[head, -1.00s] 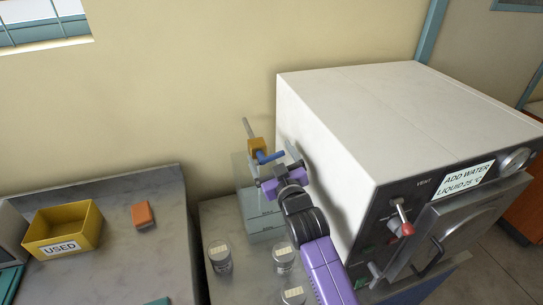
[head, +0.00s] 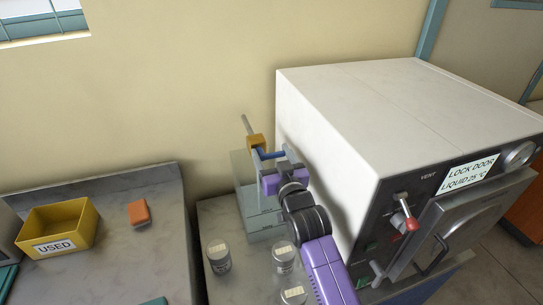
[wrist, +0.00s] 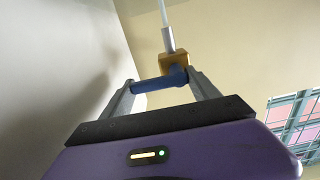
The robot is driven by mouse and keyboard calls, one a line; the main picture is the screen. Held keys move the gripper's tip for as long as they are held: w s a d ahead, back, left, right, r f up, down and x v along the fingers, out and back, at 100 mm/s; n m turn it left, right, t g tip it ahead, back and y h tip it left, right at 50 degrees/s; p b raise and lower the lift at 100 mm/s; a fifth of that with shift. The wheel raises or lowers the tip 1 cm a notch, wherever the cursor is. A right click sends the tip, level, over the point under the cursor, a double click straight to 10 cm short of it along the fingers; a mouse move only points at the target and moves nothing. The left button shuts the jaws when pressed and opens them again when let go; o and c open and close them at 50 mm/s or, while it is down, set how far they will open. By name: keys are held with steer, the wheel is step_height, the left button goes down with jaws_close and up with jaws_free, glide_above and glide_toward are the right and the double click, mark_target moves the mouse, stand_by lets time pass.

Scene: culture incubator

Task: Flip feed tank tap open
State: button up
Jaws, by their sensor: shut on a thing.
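The tap has a brass-coloured body (head: 256,142), a grey pipe on top and a blue lever (head: 269,155). It sits at the top of a clear feed tank (head: 262,229), left of the white incubator. The wrist view shows the brass body (wrist: 173,60) with the blue lever (wrist: 158,82) reaching left across the jaws. My gripper (head: 272,161) is at the tap, with its fingers at the two ends of the lever and shut on it. The exact finger contact is partly hidden in the head view.
Several lidded jars (head: 219,257) stand in front of the tank. A yellow "USED" bin (head: 58,231) and an orange block (head: 139,212) are on the left bench.

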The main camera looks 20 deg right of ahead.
steer(key=o, duration=1.4)
steer(key=shift+c, duration=0.2)
steer(key=s+b, duration=0.1)
steer(key=s, duration=0.6)
steer(key=shift+s, duration=0.4)
